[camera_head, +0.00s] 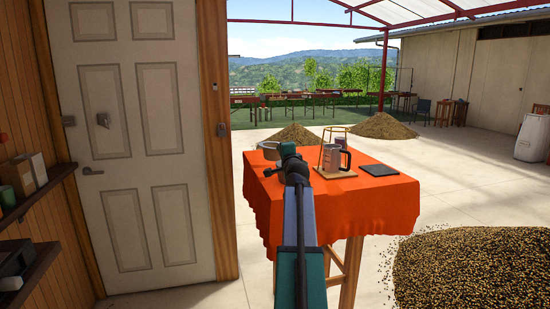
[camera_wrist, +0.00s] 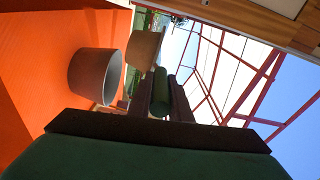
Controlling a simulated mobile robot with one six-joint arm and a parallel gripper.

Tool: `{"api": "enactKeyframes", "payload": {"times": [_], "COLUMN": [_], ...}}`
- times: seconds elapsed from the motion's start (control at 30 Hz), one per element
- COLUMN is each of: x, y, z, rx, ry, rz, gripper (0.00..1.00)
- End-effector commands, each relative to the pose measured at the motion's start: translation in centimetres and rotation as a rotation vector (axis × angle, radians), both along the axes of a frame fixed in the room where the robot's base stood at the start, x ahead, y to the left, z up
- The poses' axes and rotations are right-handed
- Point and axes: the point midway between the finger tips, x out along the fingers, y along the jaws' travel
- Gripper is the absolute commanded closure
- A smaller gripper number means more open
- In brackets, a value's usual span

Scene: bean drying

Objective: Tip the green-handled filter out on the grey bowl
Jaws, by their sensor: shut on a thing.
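My gripper (camera_wrist: 160,98) is shut on the green handle of the filter (camera_wrist: 146,48), as the wrist view shows.
The table with its orange-red cloth (camera_head: 375,215) also bears a mug (camera_head: 336,160) at a wire-framed stand on a wooden base, and a flat black slab (camera_head: 380,170) to the right. A white door (camera_head: 135,140) and shelves are at left. A bean heap (camera_head: 475,270) lies at right.

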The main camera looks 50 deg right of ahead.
Motion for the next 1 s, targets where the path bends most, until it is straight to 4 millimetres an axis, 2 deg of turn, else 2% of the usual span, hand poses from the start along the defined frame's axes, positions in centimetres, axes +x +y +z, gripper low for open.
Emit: {"api": "enactKeyframes", "payload": {"times": [0.2,0.6,1.0], "x": [0.1,0.0,-1.3], "y": [0.1,0.2,1.9], "z": [-0.3,0.0,1.2], "rx": [-0.055,-0.059,-0.059], "ry": [0.041,0.046,0.046], "rz": [0.0,0.0,0.0], "gripper": [1.0,1.0,1.0]}}
